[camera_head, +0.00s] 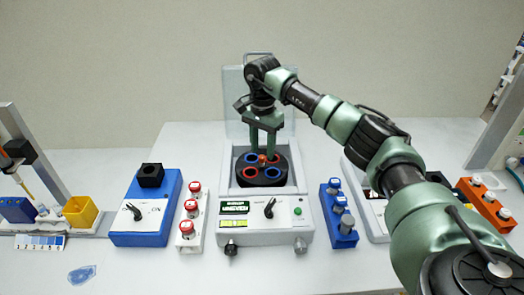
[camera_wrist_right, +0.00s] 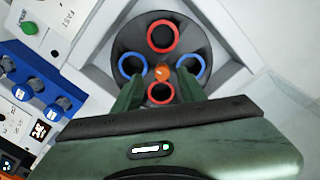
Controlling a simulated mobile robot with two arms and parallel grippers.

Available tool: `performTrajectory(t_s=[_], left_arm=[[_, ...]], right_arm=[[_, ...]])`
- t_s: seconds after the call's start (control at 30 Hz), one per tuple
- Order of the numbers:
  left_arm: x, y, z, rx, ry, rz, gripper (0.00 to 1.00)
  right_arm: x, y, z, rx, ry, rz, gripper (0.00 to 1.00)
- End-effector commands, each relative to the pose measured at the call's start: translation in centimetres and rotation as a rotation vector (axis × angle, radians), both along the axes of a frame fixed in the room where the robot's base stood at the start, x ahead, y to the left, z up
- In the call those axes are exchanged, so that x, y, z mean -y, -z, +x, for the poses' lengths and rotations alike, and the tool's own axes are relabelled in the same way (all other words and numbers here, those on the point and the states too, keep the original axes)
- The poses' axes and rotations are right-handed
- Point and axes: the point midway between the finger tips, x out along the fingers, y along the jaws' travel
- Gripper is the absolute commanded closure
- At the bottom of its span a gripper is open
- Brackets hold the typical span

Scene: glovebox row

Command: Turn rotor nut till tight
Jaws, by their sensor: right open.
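The rotor (camera_head: 262,184) is a dark disc with two red and two blue rings, seated in the open centrifuge (camera_head: 288,236). It also fills the upper middle of the right wrist view (camera_wrist_right: 137,47). The orange-brown rotor nut (camera_head: 262,158) sits at its centre, and it also shows in the wrist view (camera_wrist_right: 162,71). My right gripper (camera_head: 262,151) points down over the rotor. Its green fingers are apart, one on each side of the nut, with visible gaps in the wrist view (camera_wrist_right: 160,78). Whether the fingertips touch the rotor is unclear. My left gripper is out of view.
The raised clear lid (camera_head: 233,95) stands behind the rotor, near my right arm. A white rack (camera_head: 187,232) of red-capped tubes and a blue device (camera_head: 148,215) stand left. A blue rack (camera_head: 336,215) stands right. The front table strip is mostly clear.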

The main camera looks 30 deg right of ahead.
Motion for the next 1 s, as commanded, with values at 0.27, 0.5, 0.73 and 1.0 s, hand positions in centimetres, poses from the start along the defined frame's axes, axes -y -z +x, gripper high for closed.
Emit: performTrajectory(t_s=[0.27, 0.5, 0.73, 1.0], left_arm=[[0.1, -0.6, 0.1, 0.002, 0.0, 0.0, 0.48], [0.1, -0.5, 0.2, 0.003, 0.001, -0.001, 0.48], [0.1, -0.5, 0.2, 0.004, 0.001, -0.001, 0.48], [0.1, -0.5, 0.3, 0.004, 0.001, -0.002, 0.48]], right_arm=[[0.0, 2.2, 0.0, 0.0, -0.001, 0.001, 0.59], [0.0, 2.2, 0.0, 0.001, -0.001, 0.0, 0.64], [0.0, 2.2, 0.0, 0.001, 0.0, 0.0, 1.0], [0.0, 2.2, 0.0, 0.0, 0.027, 0.0, 1.0]])
